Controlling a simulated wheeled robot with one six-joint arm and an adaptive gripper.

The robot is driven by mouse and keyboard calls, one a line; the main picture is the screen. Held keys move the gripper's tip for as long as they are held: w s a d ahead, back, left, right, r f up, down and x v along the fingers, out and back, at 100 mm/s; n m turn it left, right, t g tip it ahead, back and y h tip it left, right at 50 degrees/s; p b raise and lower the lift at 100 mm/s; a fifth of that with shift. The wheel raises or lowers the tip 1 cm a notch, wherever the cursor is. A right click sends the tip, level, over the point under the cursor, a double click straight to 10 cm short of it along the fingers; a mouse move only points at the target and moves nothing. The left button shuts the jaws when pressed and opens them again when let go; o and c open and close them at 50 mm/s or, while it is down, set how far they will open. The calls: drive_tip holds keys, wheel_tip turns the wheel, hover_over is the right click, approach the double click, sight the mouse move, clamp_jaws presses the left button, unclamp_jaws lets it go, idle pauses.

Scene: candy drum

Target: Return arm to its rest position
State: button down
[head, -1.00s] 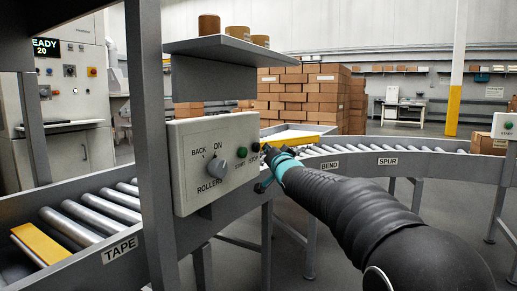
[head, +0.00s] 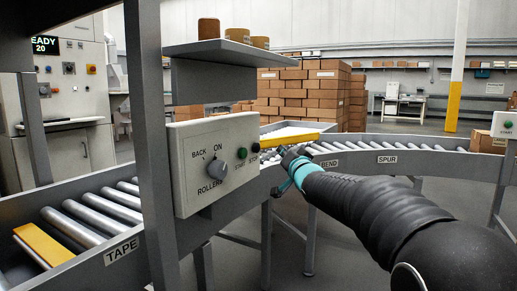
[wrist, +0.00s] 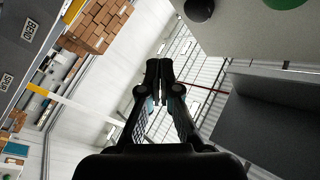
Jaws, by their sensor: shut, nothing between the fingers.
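My gripper (wrist: 159,72) is shut and empty in the wrist view, its two fingertips together. In the head view my gripper (head: 283,153) is small and dark at the end of my black arm with a teal band. It is just right of the grey control box (head: 217,160), clear of its face. The box has a selector knob (head: 217,168) marked BACK, ON and ROLLERS, a green START button (head: 241,153) and a dark STOP button (head: 256,147). In the wrist view the gripper points up past the box's edge.
Roller conveyors run left, labelled TAPE (head: 121,251), and right, labelled BEND (head: 328,162) and SPUR (head: 387,160). A grey post (head: 150,150) and a shelf with tape rolls (head: 208,28) stand close to the box. Stacked cartons (head: 310,95) are behind.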

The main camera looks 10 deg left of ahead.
idle(0.4)
drive_tip(key=d+f+n+g+h, duration=0.2)
drive_tip(key=d+f+g+h, duration=0.15)
drive_tip(key=f, duration=0.75)
drive_tip(key=s+d+f+g+h, duration=0.4)
drive_tip(key=s+d+f, duration=0.3)
drive_tip(key=s+f, duration=0.3)
drive_tip(key=s+d+g+p, duration=0.1)
drive_tip(key=s+d, duration=0.4)
drive_tip(key=s, duration=1.4)
drive_tip(key=s+d+f+g+p, duration=0.1)
drive_tip(key=s+d+g, duration=0.2)
drive_tip(key=s, duration=1.6)
drive_tip(key=shift+s+d+g+h+p, duration=0.2)
drive_tip(key=shift+d+g+h+p, duration=0.2)
drive_tip(key=shift+d, duration=0.85)
